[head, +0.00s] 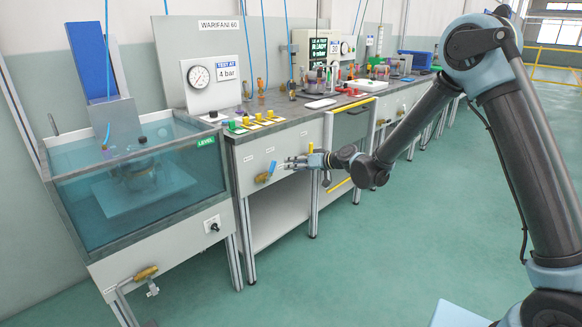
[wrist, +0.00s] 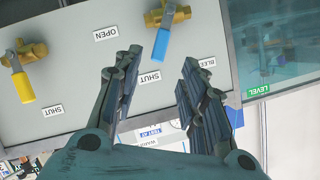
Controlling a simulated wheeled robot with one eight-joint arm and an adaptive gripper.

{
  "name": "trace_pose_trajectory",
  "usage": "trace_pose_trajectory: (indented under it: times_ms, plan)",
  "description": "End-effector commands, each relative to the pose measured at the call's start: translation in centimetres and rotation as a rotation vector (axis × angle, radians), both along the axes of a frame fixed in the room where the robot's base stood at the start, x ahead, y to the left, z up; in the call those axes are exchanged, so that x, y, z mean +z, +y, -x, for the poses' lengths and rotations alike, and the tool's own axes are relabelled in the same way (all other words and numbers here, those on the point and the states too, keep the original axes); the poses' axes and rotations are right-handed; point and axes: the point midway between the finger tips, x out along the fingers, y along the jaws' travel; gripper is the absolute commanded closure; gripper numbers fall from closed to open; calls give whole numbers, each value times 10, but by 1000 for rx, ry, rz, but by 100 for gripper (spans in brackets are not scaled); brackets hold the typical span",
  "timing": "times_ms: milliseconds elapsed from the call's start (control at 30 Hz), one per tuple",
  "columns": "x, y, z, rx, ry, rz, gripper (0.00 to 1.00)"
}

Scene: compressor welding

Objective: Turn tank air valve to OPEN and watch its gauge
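In the wrist view, upside down, a brass valve with a yellow handle (wrist: 22,85) is at the left of a grey panel. OPEN (wrist: 105,33) and SHUT (wrist: 52,110) labels are beside it; the handle lies toward SHUT. A blue-handled brass valve (wrist: 163,40) has SHUT and BLEED labels; its handle points toward SHUT. My gripper (wrist: 162,60) is open and empty, the blue handle showing between its fingertips; contact cannot be told. In the head view my gripper (head: 288,162) is just right of the blue handle (head: 272,167). A white dial gauge (head: 198,76) stands above the bench; its reading is too small to tell.
A glass-walled water tank (head: 140,265) stands at the left. Yellow and green pieces (head: 252,121) line the bench's front edge. A white tray (head: 321,103) and other equipment sit farther along. The green floor (head: 350,255) before the bench is clear.

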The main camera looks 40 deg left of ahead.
Motion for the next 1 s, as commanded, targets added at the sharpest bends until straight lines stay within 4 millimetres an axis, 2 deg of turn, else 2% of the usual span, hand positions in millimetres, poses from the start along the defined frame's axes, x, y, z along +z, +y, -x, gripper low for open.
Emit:
trace_pose_trajectory:
  times_ms: [267,300,433,467,800,1000]
  plan:
    - [1,-2,0,0,0,0,62]
    - [0,-2,0,-1,0,0,66]
    - [-3,-2,1,-2,-22,11,96]
    - [-5,-2,2,-4,-34,17,100]
    - [-40,-6,11,-38,-397,138,100]
    - [-42,-7,19,-49,-654,169,100]
